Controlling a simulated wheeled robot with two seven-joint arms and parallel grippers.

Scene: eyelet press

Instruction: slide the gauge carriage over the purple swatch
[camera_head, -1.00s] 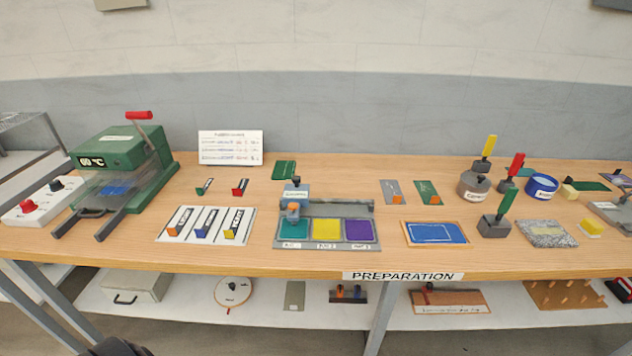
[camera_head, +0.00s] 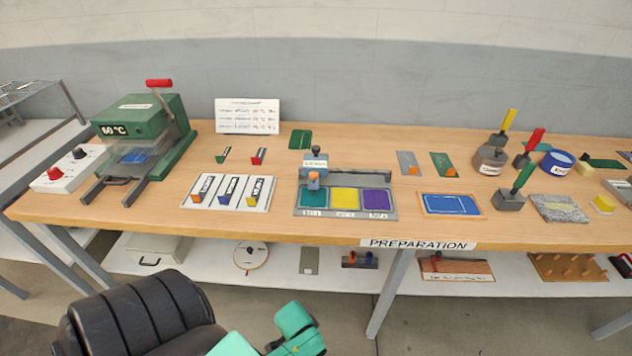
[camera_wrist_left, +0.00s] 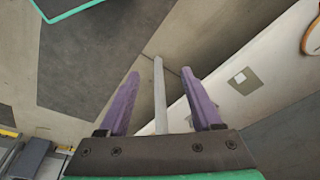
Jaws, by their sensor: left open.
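The gauge carriage (camera_head: 314,172) is a blue-grey block with an orange part and a dark knob. It sits at the left end of the gauge's rail, over the back of the teal swatch (camera_head: 313,197). The yellow swatch (camera_head: 345,198) is in the middle and the purple swatch (camera_head: 377,199) is at the right, uncovered. In the left wrist view my left gripper (camera_wrist_left: 165,85) is open and empty, its two purple fingers apart above the floor. In the head view a green and black part of my arm shows at the bottom, below the table front. My right gripper is not in view.
A green press (camera_head: 140,135) stands at the left of the table. A white card board (camera_head: 230,191) lies left of the gauge. A blue pad (camera_head: 450,204) and several handled stamps stand to the right. The table's front edge and lower shelf (camera_head: 210,268) lie between my arm and the gauge.

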